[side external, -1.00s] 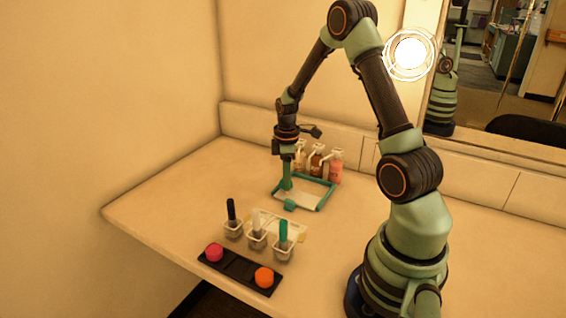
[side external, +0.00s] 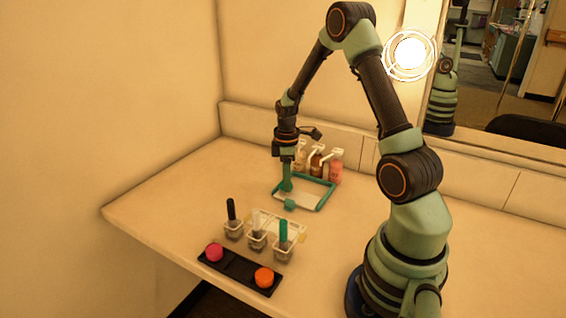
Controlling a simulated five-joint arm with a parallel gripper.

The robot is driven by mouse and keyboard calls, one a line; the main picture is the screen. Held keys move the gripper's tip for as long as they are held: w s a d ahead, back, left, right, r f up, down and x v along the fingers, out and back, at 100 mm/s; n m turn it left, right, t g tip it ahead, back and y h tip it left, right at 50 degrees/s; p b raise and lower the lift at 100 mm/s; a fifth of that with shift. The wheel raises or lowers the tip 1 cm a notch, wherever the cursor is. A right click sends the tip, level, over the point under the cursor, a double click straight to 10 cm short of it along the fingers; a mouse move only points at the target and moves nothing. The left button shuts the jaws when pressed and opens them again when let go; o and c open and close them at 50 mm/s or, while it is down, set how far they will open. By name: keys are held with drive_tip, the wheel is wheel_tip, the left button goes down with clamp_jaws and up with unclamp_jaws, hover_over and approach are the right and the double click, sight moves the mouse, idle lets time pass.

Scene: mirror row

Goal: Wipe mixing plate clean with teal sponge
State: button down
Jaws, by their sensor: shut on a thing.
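My gripper (side external: 286,187) points down at the plate's left side. It is shut on the teal sponge, which is small and hard to tell from the teal fingers at this distance. A small teal block (side external: 290,204) shows at the plate's near-left corner; whether it is part of the rim or separate is unclear. Any marks on the plate are too small to make out.
Several bottles (side external: 336,167) stand close behind the plate. In front are three cups (side external: 256,241) with upright black, white and teal sticks, beside a pale tray (side external: 297,227) with yellowish patches. A black tray (side external: 238,269) holds a pink puck and an orange puck. The counter's left (side external: 165,200) is clear.

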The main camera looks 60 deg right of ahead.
sight(311, 202)
drive_tip(key=shift+f, duration=0.3)
drive_tip(key=shift+s+a, duration=0.1)
drive_tip(key=shift+s, duration=4.25)
drive_tip(key=shift+w, duration=0.1)
drive_tip(key=shift+w+a, duration=0.15)
drive_tip(key=shift+w, duration=2)
drive_tip(key=shift+w+a, duration=0.15)
drive_tip(key=shift+w, duration=2)
drive_tip(key=shift+s, duration=0.1)
drive_tip(key=shift+s+f, duration=0.1)
drive_tip(key=shift+s, duration=4)
drive_tip(key=shift+w+d+r, duration=0.1)
drive_tip(key=shift+w+d, duration=0.1)
drive_tip(key=shift+w, duration=1.3)
drive_tip(key=shift+w+d+r, duration=0.1)
drive_tip(key=shift+w+d, duration=0.05)
drive_tip(key=shift+w, duration=1.3)
drive_tip(key=shift+w+f, duration=0.1)
drive_tip(key=shift+w, duration=1.1)
